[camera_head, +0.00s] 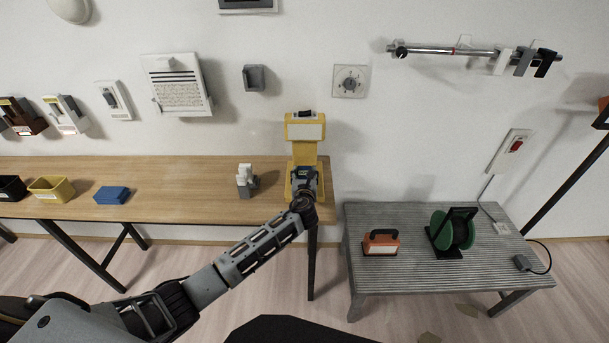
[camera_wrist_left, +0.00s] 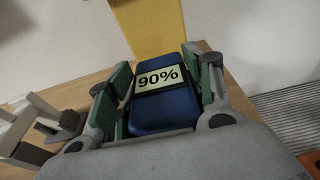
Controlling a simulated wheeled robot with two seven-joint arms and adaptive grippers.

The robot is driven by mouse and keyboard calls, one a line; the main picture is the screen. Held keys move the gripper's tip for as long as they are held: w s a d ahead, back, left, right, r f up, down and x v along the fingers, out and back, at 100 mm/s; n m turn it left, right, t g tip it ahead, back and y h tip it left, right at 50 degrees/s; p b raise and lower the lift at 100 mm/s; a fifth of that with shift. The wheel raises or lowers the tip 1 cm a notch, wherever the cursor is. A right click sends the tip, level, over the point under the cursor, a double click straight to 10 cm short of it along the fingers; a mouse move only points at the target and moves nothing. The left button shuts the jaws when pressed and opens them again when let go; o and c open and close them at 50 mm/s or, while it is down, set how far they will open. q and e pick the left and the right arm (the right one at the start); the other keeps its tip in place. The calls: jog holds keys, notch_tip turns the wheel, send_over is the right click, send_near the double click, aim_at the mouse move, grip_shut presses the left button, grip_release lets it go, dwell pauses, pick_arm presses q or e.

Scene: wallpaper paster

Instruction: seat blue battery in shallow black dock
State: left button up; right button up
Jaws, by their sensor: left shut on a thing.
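The blue battery (camera_wrist_left: 163,107) shows in the left wrist view with a "90%" label on its face. My left gripper (camera_wrist_left: 165,95) is shut on it, with green pads on both sides. In the head view, my left gripper (camera_head: 305,185) is at the foot of a yellow device (camera_head: 304,150) at the right end of the wooden table. A bit of blue shows there. I cannot tell whether the battery touches the device. A black open container (camera_head: 12,188) stands at the table's far left. I cannot make out which thing is the shallow black dock. My right gripper is not in view.
The wooden table (camera_head: 190,180) also bears a yellow bin (camera_head: 52,189), a blue block (camera_head: 112,195) and a grey-white holder (camera_head: 246,180) close left of my gripper. A ribbed grey table (camera_head: 400,280) at right bears an orange tool (camera_head: 381,243) and a green reel (camera_head: 452,231).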

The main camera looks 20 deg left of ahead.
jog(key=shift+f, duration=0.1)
pick_arm(q)
jog(key=shift+f, duration=0.1)
jog(key=o, duration=1.4)
jog(key=shift+f, duration=0.1)
jog(key=shift+s+d, duration=0.2)
jog(key=shift+s, duration=0.4)
jog(key=shift+v, duration=5.4)
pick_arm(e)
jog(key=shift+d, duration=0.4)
